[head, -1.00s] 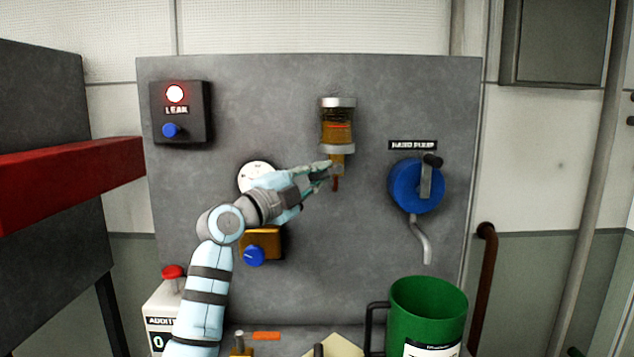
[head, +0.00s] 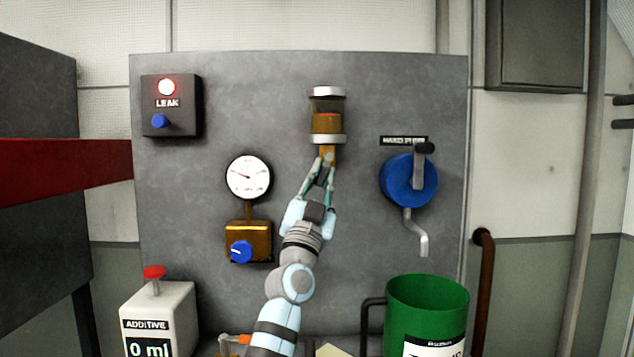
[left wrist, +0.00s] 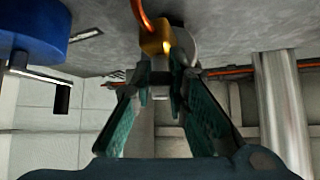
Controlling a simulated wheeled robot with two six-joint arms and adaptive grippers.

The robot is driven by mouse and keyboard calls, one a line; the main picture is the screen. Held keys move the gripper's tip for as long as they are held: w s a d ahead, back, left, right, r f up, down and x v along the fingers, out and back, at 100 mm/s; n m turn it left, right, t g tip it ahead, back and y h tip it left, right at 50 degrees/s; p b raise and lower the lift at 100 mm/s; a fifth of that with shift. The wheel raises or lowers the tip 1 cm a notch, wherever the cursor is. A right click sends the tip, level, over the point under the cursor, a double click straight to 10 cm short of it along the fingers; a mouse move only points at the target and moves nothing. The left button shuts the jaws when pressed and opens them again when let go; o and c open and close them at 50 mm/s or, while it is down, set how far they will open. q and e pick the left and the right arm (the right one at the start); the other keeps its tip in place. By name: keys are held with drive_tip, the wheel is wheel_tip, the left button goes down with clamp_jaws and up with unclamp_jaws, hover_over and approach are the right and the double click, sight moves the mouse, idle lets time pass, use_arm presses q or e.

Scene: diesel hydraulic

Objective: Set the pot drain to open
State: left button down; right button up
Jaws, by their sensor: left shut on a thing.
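The pot (head: 327,117) is a clear cylinder with metal end rings and amber liquid, high on the grey panel. Its brass drain (head: 328,151) sits just under it. My left gripper (head: 325,168) reaches up from below, with its fingertips at the drain, shut on the drain's small handle, which the fingers mostly hide. The left wrist view shows the brass drain body (left wrist: 156,43) just beyond the fingertips, with an orange-brown rod (left wrist: 147,15) bending from it. The handle's exact angle cannot be told. My right gripper is in neither view.
A blue hand pump (head: 409,180) with a grey crank and spout is right of the drain. A white gauge (head: 249,177) and a brass block with a blue knob (head: 241,251) are left. A green jug (head: 427,306) stands below right. The leak lamp (head: 167,87) glows red.

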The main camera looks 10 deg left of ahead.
use_arm(q)
drive_tip(key=n+y, duration=0.1)
drive_tip(key=n+y+p, duration=0.1)
drive_tip(key=shift+d+r+n, duration=0.1)
drive_tip(key=shift+d+n, duration=0.15)
drive_tip(key=shift+n, duration=0.05)
drive_tip(key=n+y+p, duration=0.1)
drive_tip(key=n+y, duration=0.1)
drive_tip(key=shift+d+y+p, duration=0.15)
drive_tip(key=shift+y+p, duration=0.15)
drive_tip(key=shift+p, duration=0.05)
drive_tip(key=shift+n+t, duration=0.3)
drive_tip(key=shift+n, duration=0.1)
drive_tip(key=shift+y, duration=0.4)
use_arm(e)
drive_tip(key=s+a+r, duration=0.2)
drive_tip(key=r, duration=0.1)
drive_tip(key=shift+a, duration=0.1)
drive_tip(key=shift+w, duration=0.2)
use_arm(q)
drive_tip(key=c, duration=1.6)
unclamp_jaws()
drive_tip(key=shift+w+d, duration=0.1)
drive_tip(key=shift+o, duration=0.2)
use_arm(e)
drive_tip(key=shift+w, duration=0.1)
use_arm(q)
drive_tip(key=shift+f, duration=0.2)
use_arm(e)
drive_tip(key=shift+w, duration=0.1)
